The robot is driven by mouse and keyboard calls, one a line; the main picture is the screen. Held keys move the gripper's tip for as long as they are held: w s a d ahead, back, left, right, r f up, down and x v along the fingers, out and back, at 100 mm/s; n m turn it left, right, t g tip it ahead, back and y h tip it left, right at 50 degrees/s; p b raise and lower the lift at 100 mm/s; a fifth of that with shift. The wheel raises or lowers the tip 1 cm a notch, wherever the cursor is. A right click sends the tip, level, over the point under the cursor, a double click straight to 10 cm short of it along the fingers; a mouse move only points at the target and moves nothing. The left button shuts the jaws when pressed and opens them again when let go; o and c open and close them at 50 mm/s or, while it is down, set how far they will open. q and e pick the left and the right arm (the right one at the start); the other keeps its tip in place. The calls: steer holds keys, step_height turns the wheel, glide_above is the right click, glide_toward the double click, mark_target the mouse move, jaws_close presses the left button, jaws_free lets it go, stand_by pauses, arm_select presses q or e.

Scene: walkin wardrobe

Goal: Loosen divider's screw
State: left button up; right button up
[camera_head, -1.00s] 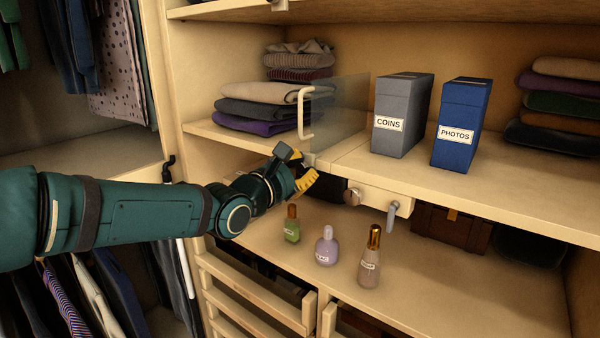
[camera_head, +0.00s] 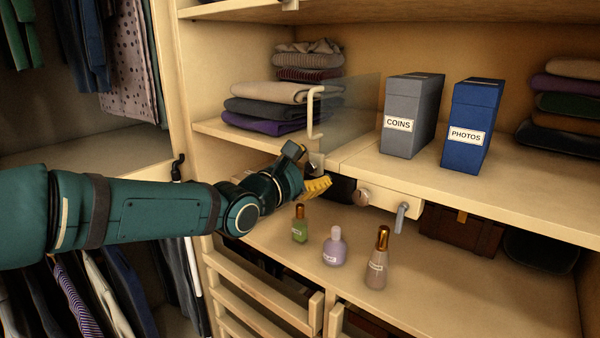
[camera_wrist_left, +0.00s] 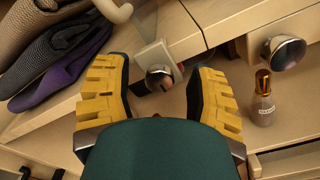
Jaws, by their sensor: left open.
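The divider (camera_head: 352,105) is a clear upright panel with a cream handle, standing on the shelf left of the grey box. Its screw is a round metal knob (camera_wrist_left: 158,76) on a pale bracket under the shelf's front edge, in the left wrist view. My right gripper is not in view.
Green (camera_head: 300,226), lilac (camera_head: 334,248) and brown (camera_head: 377,262) bottles stand below. COINS (camera_head: 411,115) and PHOTOS (camera_head: 467,125) boxes stand above.

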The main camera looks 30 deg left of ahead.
arm_select(q)
steer(key=s, duration=1.2)
steer(key=shift+a, duration=0.45)
steer(key=shift+w, duration=0.1)
steer(key=w+d+f+m+g, duration=0.3)
steer(key=d+f+m, duration=0.15)
steer(key=f, duration=0.35)
steer(key=w+d+f+m+g+h, duration=0.1)
steer(key=w+d+f+m+g, duration=0.25)
steer(key=f, duration=0.55)
steer(key=w+d+f+m+g, duration=0.2)
steer(key=d+f+m, duration=0.2)
steer(key=f+m, duration=0.3)
steer(key=s+d+f+m+g, duration=0.2)
steer(key=s+d+f+m, duration=0.1)
steer(key=f, duration=0.6)
steer(key=s+d+f+m+g+h, duration=0.1)
steer(key=s+d+f+m+g, duration=0.2)
steer(key=s+f, duration=0.3)
steer(key=s+d+f+m+g, duration=0.3)
steer(key=s+d+f+m, duration=0.2)
steer(key=f, duration=0.8)
steer(key=shift+h, duration=0.3)
